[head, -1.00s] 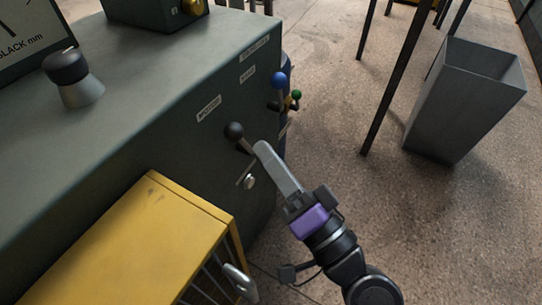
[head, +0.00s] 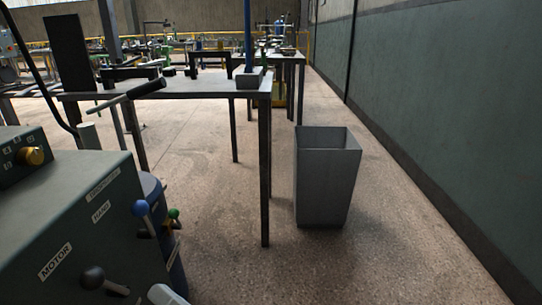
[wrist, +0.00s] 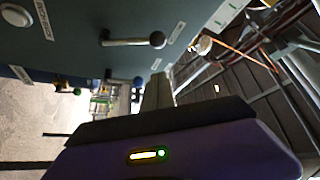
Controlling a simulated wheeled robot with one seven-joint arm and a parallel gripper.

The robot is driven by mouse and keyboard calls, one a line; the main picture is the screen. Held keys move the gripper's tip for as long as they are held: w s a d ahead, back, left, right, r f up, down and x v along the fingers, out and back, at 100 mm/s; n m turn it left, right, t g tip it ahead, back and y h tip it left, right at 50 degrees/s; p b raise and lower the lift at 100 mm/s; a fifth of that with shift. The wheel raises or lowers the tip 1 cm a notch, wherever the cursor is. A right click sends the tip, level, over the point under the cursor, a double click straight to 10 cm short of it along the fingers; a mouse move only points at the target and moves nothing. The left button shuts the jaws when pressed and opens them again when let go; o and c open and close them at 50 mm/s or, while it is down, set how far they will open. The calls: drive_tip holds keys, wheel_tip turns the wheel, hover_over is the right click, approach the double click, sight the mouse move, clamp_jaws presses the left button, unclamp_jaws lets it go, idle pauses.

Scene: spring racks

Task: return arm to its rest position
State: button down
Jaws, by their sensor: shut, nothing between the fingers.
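My gripper (head: 165,294) shows only as a pale grey fingertip at the bottom edge of the head view. The rest of my arm is out of that view. In the wrist view its grey fingers (wrist: 158,92) are together with nothing between them, beyond the purple body. A black-knobbed lever (head: 95,278) sticks out of the dark green machine (head: 62,215), left of the fingertip. The same lever shows in the wrist view (wrist: 157,39), apart from the fingers in the picture. The exact gap cannot be told.
A blue-knobbed lever (head: 140,208) and a green knob (head: 173,213) project from the machine's side. A grey bin (head: 328,178) stands on the floor beside a metal table (head: 185,86). The floor (head: 230,265) in front of the bin is clear. A green wall (head: 450,120) runs along the right.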

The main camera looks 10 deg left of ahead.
drive_tip(key=d+f+m+t+h, duration=0.2)
drive_tip(key=d+f+t+h, duration=0.15)
drive_tip(key=d, duration=0.45)
drive_tip(key=s+d+f+m+t+h, duration=0.1)
drive_tip(key=d+f+t+h, duration=0.2)
drive_tip(key=d+h, duration=0.3)
drive_tip(key=d+f+m+t+h, duration=0.2)
drive_tip(key=d+f+t+h, duration=0.15)
drive_tip(key=d, duration=0.55)
drive_tip(key=s+d+f+n+g+h, duration=0.1)
drive_tip(key=s+d+f+h, duration=0.1)
drive_tip(key=s+d, duration=0.45)
drive_tip(key=s+d+f+n+g+h, duration=0.1)
drive_tip(key=s+d+f+h, duration=0.15)
drive_tip(key=s, duration=0.65)
drive_tip(key=s+d+f+n+g+h, duration=0.1)
drive_tip(key=s+d+g+h, duration=0.1)
drive_tip(key=s+d, duration=0.5)
wheel_tip(320, 180, up, 37)
drive_tip(key=a+p, duration=0.1)
drive_tip(key=p, duration=3.6)
drive_tip(key=shift+s+a, duration=0.25)
drive_tip(key=shift+a, duration=0.05)
drive_tip(key=shift+a, duration=0.1)
